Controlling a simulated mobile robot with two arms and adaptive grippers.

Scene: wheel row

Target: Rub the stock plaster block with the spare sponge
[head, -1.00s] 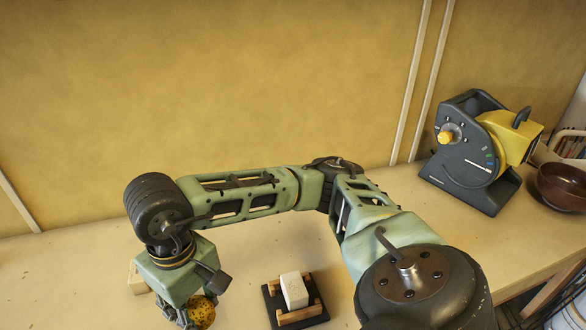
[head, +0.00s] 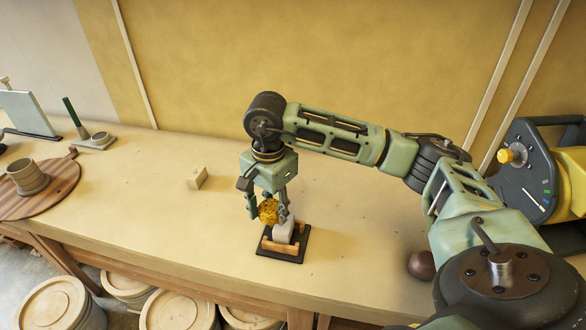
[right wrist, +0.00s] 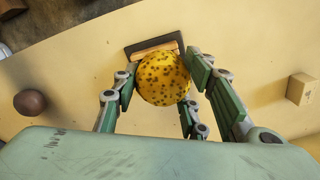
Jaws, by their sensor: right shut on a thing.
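The white plaster block (head: 284,231) sits in a wooden cradle on a dark base (head: 266,252) near the bench's front. My right gripper (head: 268,207) points down, shut on the yellow, dark-speckled round sponge (head: 268,212). The sponge is at the block's upper left in the head view, very close to it; I cannot tell whether they touch. In the right wrist view the sponge (right wrist: 163,78) sits between the fingers and covers the block, with part of the cradle's dark base (right wrist: 152,42) showing beyond. My left gripper is not in view.
A small pale block (head: 197,178) stands left of my gripper. A brown ball (head: 421,265) lies to the right near the front edge. A round wooden board (head: 50,200) with a cup (head: 28,178) is at far left. A grey-yellow machine (head: 535,170) stands at right.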

